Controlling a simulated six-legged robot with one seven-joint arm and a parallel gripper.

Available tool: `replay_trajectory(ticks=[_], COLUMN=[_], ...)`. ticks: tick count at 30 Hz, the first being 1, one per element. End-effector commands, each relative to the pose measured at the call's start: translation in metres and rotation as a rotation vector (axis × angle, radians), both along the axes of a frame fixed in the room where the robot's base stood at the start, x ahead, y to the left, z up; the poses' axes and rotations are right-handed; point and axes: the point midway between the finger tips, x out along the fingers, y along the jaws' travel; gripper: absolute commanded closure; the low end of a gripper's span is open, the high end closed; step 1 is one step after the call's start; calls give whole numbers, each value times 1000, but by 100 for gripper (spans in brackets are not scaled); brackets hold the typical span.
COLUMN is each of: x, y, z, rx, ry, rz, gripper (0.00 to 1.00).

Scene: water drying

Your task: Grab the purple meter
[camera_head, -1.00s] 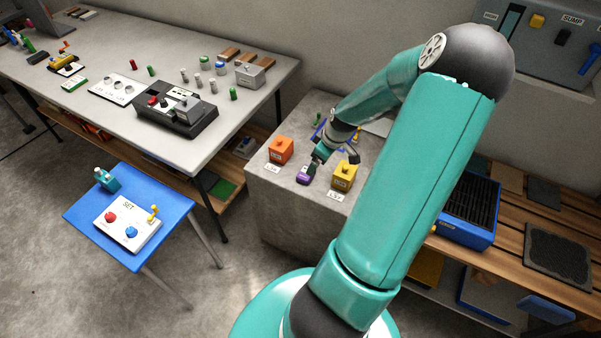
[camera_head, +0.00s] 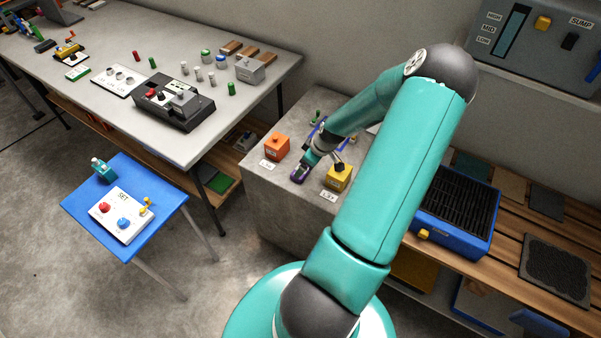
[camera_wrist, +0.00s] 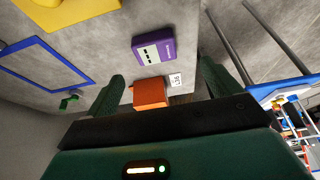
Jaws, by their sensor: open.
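The purple meter (camera_head: 299,173) sits on the grey concrete block (camera_head: 285,205), between an orange box and a yellow box.
The orange box (camera_head: 276,147) stands left of the meter and the yellow box (camera_head: 338,177) right of it, both close. A blue frame (camera_wrist: 45,65) lies on the block. A blue table (camera_head: 80,209) and a grey workbench (camera_head: 200,150) stand to the left.

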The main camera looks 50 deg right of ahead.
Motion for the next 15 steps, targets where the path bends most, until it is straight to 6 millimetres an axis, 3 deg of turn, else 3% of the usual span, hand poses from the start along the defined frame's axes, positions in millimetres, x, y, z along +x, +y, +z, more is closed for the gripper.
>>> replay_trajectory(ticks=[15], x=[23], y=[-7], z=[-58], rx=[1], ry=[0], rz=[5], gripper=[11])
